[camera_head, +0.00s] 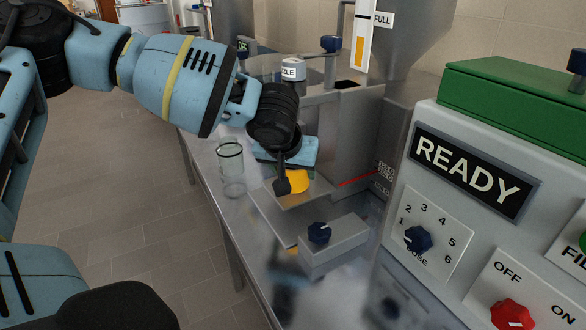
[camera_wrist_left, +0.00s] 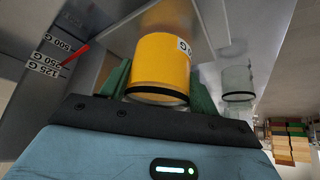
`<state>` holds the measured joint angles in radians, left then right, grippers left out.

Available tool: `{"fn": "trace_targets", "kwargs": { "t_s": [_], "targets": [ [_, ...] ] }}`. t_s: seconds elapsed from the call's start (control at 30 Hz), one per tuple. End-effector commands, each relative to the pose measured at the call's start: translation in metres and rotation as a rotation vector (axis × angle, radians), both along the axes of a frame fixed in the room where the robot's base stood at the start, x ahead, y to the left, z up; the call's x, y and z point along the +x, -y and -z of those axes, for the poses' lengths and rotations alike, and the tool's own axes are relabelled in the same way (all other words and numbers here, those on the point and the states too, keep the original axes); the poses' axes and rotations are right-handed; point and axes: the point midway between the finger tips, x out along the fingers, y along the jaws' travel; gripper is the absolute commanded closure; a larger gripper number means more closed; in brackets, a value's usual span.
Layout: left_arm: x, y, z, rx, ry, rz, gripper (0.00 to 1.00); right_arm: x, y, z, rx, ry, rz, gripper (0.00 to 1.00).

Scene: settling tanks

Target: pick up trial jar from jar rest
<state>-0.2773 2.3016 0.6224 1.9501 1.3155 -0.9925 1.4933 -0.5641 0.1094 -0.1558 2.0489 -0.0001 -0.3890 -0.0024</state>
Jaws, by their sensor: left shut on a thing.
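A yellow jar (camera_head: 299,181) with a black rim and a small white label sits at the pale square plate of the rest (camera_head: 310,196). In the left wrist view the yellow jar (camera_wrist_left: 160,66) fills the middle, with a green finger on each side. My left gripper (camera_head: 290,180) is shut on it and partly covers it in the head view. The jar's base looks at or very close to the plate; I cannot tell whether they touch. A clear glass jar (camera_head: 231,172) with a dark rim stands apart to the left. My right gripper does not show.
A red pointer (camera_head: 357,179) lies beside weight marks (camera_wrist_left: 60,57) on the grey housing. A grey block with a blue knob (camera_head: 319,233) stands in front of the plate. A grey READY panel (camera_head: 470,173) fills the right. Open floor lies left of the bench.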

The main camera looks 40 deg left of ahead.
Motion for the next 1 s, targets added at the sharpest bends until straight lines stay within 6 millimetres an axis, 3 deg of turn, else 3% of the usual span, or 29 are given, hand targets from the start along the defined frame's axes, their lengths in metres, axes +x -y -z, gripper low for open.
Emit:
{"fn": "trace_targets", "kwargs": {
  "t_s": [0.17, 0.7, 1.0],
  "targets": [
    [0.001, 0.0, -0.015, 0.001, 0.004, 0.001, 0.66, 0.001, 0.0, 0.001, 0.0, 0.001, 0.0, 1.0],
    [-0.093, -0.039, -0.015, -0.005, 0.005, -0.003, 0.66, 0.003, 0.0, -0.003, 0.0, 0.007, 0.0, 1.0],
    [-0.132, -0.055, -0.016, -0.005, 0.008, -0.003, 0.66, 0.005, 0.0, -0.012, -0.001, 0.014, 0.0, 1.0]
  ]
}}
